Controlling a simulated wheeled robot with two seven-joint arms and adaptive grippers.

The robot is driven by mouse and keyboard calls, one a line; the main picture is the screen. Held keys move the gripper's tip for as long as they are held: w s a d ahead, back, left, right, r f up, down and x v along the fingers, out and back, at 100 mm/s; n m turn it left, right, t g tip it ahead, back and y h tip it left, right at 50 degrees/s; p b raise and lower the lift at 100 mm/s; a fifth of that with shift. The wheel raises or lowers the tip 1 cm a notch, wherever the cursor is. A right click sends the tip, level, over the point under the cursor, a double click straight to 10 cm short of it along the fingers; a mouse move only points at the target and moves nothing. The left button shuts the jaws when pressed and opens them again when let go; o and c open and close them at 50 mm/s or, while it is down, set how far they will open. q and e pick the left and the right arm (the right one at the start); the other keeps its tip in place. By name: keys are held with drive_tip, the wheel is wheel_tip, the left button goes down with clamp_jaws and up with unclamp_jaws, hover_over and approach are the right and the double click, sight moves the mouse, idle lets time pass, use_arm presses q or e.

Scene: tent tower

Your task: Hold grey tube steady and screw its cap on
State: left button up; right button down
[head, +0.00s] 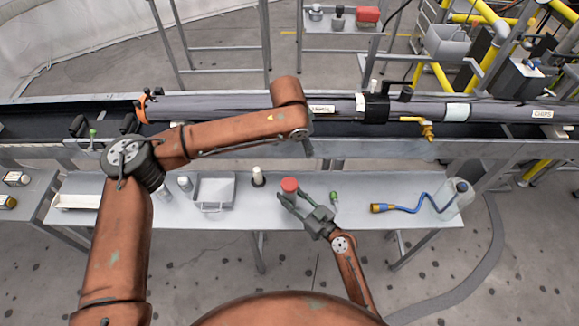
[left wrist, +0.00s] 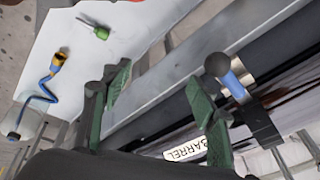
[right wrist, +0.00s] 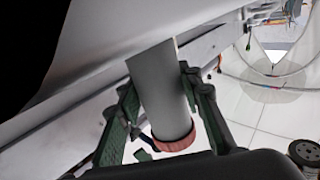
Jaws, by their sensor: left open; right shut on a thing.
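A grey tube (right wrist: 158,85) with a red cap (right wrist: 172,141) at one end stands between the fingers of my right gripper (right wrist: 157,88), which is shut on it. In the head view the red cap (head: 290,185) faces up over the narrow table, and the tube's body is mostly hidden below it. I cannot tell how tightly the cap sits. My left gripper (left wrist: 160,76) is open with nothing between its fingers. In the head view the left gripper (head: 307,147) hangs at the conveyor's near edge, above and beyond the red cap, apart from it.
The table (head: 380,180) holds a grey tray (head: 213,190), a white-topped bottle (head: 257,176), a small green-topped item (head: 334,197) and a blue hose (head: 420,207) leading to a clear container (head: 458,197). Behind it runs a conveyor with a long dark tube (head: 225,105), labelled "BARREL" (left wrist: 185,151).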

sight(289, 183)
use_arm(q)
drive_tip(key=s+a+f+n+g, duration=0.1)
drive_tip(key=s, duration=0.1)
drive_tip(key=s+a+n+g+y, duration=0.1)
drive_tip(key=s, duration=0.2)
drive_tip(key=s+a+f+g+y, duration=0.1)
drive_tip(key=s, duration=0.1)
drive_tip(key=shift+s+a+f+n, duration=0.3)
drive_tip(key=shift+s+a+n, duration=0.05)
drive_tip(key=shift+a+n, duration=0.05)
drive_tip(key=shift+f, duration=4)
drive_tip(key=shift+c, duration=0.7)
drive_tip(key=shift+w, duration=0.1)
drive_tip(key=c, duration=1.1)
drive_tip(key=m, duration=0.5)
drive_tip(key=o, duration=1.4)
drive_tip(key=shift+c, duration=0.2)
